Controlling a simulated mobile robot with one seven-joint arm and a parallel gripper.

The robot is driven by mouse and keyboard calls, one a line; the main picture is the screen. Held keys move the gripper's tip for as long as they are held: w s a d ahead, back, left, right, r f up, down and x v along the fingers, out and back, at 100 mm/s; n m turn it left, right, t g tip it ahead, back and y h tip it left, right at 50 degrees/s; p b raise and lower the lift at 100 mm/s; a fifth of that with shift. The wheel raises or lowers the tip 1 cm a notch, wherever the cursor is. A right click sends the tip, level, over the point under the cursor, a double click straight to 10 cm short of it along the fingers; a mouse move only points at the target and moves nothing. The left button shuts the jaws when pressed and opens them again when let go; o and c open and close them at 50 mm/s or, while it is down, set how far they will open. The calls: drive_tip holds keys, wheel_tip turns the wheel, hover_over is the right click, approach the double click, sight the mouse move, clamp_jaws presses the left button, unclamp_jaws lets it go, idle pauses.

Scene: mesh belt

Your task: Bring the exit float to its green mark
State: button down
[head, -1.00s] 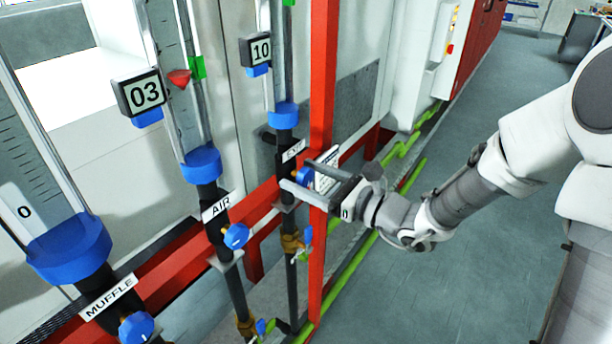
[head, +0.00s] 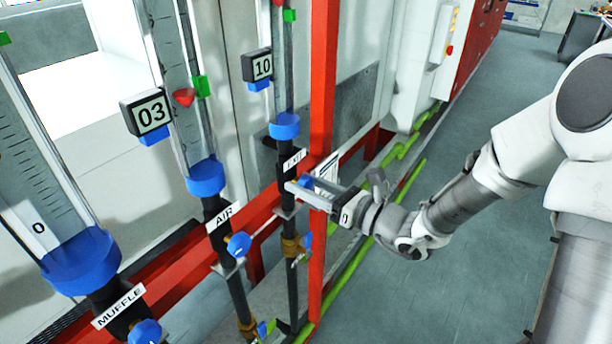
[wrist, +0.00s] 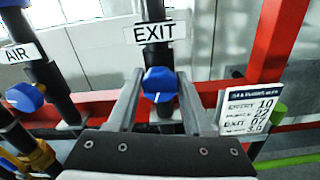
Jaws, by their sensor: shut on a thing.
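The exit tube rises from its blue collar (head: 284,126) in the head view, with a display (head: 262,66) reading 10. Its green mark (head: 289,15) is near the top edge. A sliver of red (head: 277,3), likely the exit float, shows slightly higher at the picture's edge; the rest is cut off. The EXIT label (wrist: 159,32) is above the blue exit knob (wrist: 160,85) in the wrist view. My gripper (wrist: 160,78) is shut on this knob, one finger on each side. In the head view my gripper (head: 300,190) hides most of the knob.
A red upright post (head: 322,90) stands close beside my gripper. A printed card (wrist: 250,107) hangs to the right, its EXIT line reading 07. The AIR knob (head: 238,245) and MUFFLE knob (head: 145,332) are to the left. Grey floor (head: 450,280) is open at right.

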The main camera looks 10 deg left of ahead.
drive_tip(key=shift+m+p, duration=0.55)
drive_tip(key=shift+m, duration=0.35)
drive_tip(key=shift+c, duration=1.5)
unclamp_jaws()
drive_tip(key=shift+d, duration=0.1)
drive_tip(key=b+v, duration=0.1)
drive_tip(key=v, duration=1.6)
drive_tip(key=shift+s+d, duration=0.15)
